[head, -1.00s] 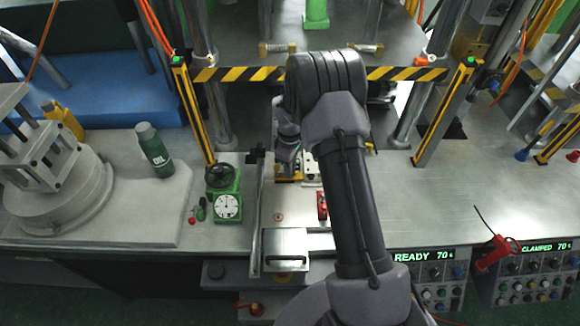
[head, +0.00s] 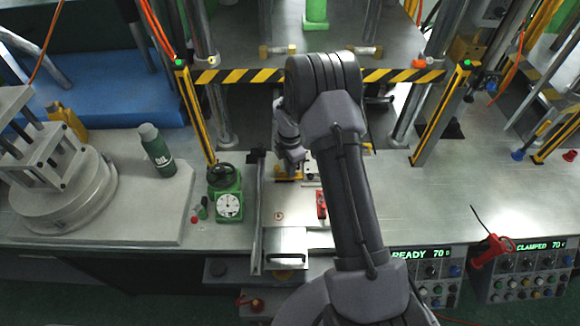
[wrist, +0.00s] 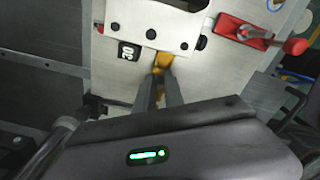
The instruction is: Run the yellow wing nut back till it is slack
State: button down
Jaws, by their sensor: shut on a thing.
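In the head view my arm covers the nut, and my wrist hangs over the metal bench (head: 385,195).
A red-handled clamp (wrist: 245,32) lies right of the block. In the head view a green dial gauge (head: 228,205) and an oil bottle (head: 156,150) stand to the left. A striped barrier (head: 240,75) crosses behind. The bench to the right is mostly clear.

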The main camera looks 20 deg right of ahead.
jog(key=shift+n+p, duration=0.35)
jog(key=shift+n, duration=1.85)
jog(key=shift+s, duration=0.1)
jog(key=c, duration=1.7)
grip_release()
notch_tip(320, 180, up, 17)
jog(key=p, duration=0.2)
jog(key=shift+r+p, duration=0.2)
jog(key=shift+p, duration=0.15)
